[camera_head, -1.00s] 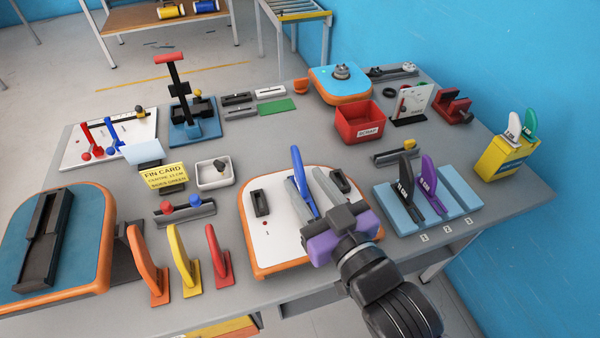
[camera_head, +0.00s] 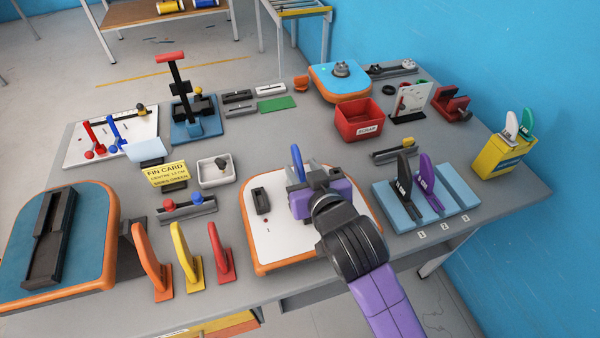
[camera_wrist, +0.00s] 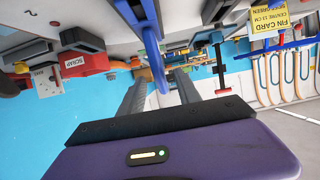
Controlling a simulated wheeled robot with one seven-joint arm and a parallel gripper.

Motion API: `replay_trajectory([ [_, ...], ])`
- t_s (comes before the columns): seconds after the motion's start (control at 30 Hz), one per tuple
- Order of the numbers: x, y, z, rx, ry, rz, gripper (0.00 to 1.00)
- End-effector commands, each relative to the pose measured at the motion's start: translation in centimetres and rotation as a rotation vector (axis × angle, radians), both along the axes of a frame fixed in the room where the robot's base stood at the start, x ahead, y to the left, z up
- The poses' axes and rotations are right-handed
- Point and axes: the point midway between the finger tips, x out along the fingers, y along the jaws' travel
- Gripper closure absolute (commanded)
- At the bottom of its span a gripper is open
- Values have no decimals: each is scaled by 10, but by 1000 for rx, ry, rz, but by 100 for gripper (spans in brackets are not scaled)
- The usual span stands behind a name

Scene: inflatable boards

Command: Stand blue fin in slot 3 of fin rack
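The blue fin (camera_head: 296,155) stands upright in the white orange-edged board at the table's front middle. Its lower part is hidden behind my gripper (camera_head: 314,176). In the wrist view the blue fin (camera_wrist: 151,45) rises in the gap between my two grey fingers (camera_wrist: 160,80), which are apart; I see no clear grip on it. The light-blue fin rack (camera_head: 456,193) is to the right, with tags along its front edge. A black fin (camera_head: 403,173) stands in its leftmost slot and a purple fin (camera_head: 427,178) in the middle one. The rightmost slot, by the third tag, is empty.
Orange, yellow and red fins (camera_head: 219,254) stand left of the board. A red scrap bin (camera_head: 357,124) and a low black-and-grey fixture (camera_head: 396,153) lie behind. A yellow box (camera_head: 501,156) holding fins stands right of the rack.

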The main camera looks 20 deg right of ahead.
Motion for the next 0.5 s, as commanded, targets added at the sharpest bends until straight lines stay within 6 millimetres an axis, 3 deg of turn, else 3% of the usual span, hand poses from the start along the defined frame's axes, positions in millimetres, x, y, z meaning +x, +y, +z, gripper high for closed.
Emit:
replay_trajectory([
  [0.2,20,-3,-8,0,0,0,60],
  [0.43,21,-3,-9,0,-1,0,60],
  [0.5,21,-3,-9,-1,-1,0,70],
])
